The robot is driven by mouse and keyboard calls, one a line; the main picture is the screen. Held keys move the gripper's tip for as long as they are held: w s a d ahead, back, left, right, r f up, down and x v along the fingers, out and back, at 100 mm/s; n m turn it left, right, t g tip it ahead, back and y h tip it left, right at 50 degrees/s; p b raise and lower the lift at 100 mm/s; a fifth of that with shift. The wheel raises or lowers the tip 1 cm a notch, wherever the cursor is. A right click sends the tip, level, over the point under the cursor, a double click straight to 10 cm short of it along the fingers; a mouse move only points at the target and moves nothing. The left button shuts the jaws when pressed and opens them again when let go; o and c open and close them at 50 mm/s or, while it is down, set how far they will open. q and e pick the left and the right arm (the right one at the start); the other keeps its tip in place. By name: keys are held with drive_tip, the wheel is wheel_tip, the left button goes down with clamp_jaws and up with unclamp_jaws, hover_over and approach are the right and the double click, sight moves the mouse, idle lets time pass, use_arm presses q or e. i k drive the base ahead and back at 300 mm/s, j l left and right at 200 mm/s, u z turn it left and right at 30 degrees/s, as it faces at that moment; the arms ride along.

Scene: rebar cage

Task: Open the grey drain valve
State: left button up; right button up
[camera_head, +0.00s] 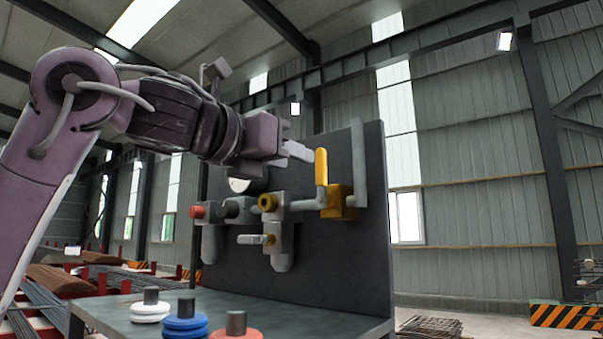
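A dark upright panel (345,262) carries pipework with several valves. A small grey lever handle (250,239), which looks like the grey drain valve, lies level at the lower middle of the pipework. My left gripper (299,151) is above it and to the right, in front of the panel's upper part. The fingertips are close to the upright yellow lever (321,167); I cannot tell whether they touch it. The finger gap does not show clearly. My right gripper is not in view.
A red knob (198,212) and a yellow ring fitting (267,203) sit on the pipework above the grey handle. White (150,309), blue (185,322) and red (236,333) discs with dark posts stand on the bench (290,318) in front.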

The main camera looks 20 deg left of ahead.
sight(250, 239)
drive_tip(key=k+j, duration=0.25)
drive_tip(key=k, duration=0.2)
drive_tip(key=k+j, duration=0.25)
drive_tip(key=k, duration=0.25)
drive_tip(key=k+j, duration=0.25)
drive_tip(key=k, duration=0.2)
